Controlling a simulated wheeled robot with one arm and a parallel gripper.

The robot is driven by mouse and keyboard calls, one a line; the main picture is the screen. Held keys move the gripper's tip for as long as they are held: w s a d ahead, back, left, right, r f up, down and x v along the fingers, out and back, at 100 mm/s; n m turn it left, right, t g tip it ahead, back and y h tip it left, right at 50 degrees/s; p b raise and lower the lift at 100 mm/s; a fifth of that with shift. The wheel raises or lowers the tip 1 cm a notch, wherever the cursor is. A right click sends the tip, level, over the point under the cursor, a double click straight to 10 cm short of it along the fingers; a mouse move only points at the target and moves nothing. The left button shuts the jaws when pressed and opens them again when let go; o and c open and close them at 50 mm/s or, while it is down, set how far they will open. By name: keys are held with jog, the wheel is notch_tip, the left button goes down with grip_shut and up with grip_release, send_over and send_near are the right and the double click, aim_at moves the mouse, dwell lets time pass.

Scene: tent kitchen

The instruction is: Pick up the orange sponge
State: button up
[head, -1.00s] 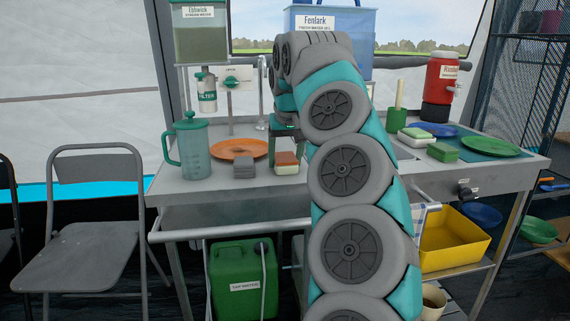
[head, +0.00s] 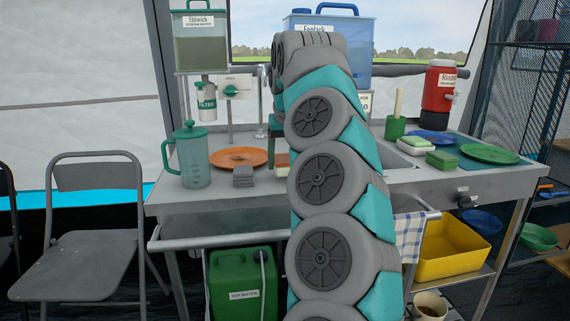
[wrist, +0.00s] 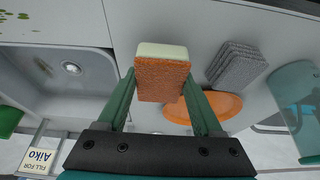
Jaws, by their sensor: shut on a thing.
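The orange sponge (wrist: 163,80) has an orange face and a cream layer. In the wrist view it sits between the two green fingers of my gripper (wrist: 160,92), which press on its sides. In the head view my arm covers most of the sponge, and only its left edge (head: 282,159) shows. My gripper is mostly hidden there too. The sponge appears slightly above the counter, but any gap under it is hard to see.
Grey sponges (head: 243,177), an orange plate (head: 238,157) and a teal-lidded jug (head: 194,160) stand to the left. The sink (wrist: 60,75) lies beside the sponge. A cream-and-green sponge (head: 442,160) and a green plate (head: 489,153) are on the right.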

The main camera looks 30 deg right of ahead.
aim_at(289, 161)
jog(key=shift+r, duration=0.8)
jog(key=shift+s+b, duration=0.55)
jog(key=shift+s, duration=0.75)
jog(key=s+r+b, duration=0.1)
jog(key=s+b, duration=0.1)
jog(key=s, duration=1.1)
jog(key=shift+s+r+b, duration=0.2)
jog(key=shift+r+b, duration=0.05)
jog(key=shift+b, duration=0.05)
jog(key=o, duration=0.9)
jog(key=c, duration=0.7)
